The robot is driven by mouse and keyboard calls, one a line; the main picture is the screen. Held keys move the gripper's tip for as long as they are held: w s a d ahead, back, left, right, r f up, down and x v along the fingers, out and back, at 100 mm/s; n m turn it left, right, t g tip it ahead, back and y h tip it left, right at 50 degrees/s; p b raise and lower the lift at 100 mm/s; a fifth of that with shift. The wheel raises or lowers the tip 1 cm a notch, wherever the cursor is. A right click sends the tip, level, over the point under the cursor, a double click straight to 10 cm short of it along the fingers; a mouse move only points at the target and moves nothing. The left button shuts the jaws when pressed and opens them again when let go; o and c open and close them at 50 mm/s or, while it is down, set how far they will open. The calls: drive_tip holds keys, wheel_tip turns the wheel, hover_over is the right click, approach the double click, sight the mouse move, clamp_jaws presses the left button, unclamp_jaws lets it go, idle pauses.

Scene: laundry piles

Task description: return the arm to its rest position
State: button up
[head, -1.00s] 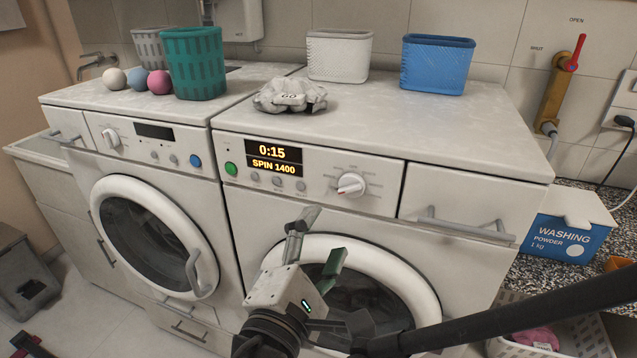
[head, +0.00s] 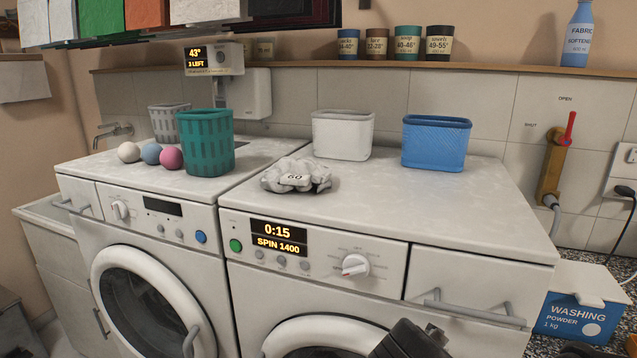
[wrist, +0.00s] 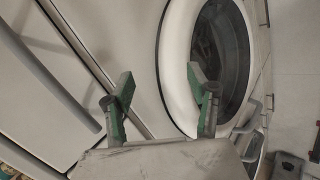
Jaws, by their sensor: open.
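My gripper (wrist: 159,98) shows in the wrist view with its two green-padded fingers spread apart and nothing between them. Beyond the fingers are a white machine front and a round door (wrist: 180,70) with a dark window. In the head view only a dark part of my arm shows at the bottom edge, in front of the right washing machine (head: 380,215). The fingers are out of the head view.
A grey crumpled cloth labelled 60 (head: 297,177), a white basket (head: 342,135), a blue basket (head: 436,143) and a teal basket (head: 206,143) stand on the machine tops. A washing powder box (head: 580,305) is at right. Drawer handles (head: 474,310) stick out.

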drive_tip(key=s+d+m+y, duration=0.1)
drive_tip(key=m, duration=0.2)
drive_tip(key=d+r+m+y, duration=0.1)
drive_tip(key=m, duration=0.2)
drive_tip(key=s+d+r+m+y, duration=0.1)
drive_tip(key=d+m+y, duration=0.1)
drive_tip(key=m, duration=0.1)
drive_tip(key=shift+s+r+m+p, duration=0.15)
drive_tip(key=shift+s+m+p, duration=0.2)
drive_tip(key=shift+m, duration=0.05)
idle(1.4)
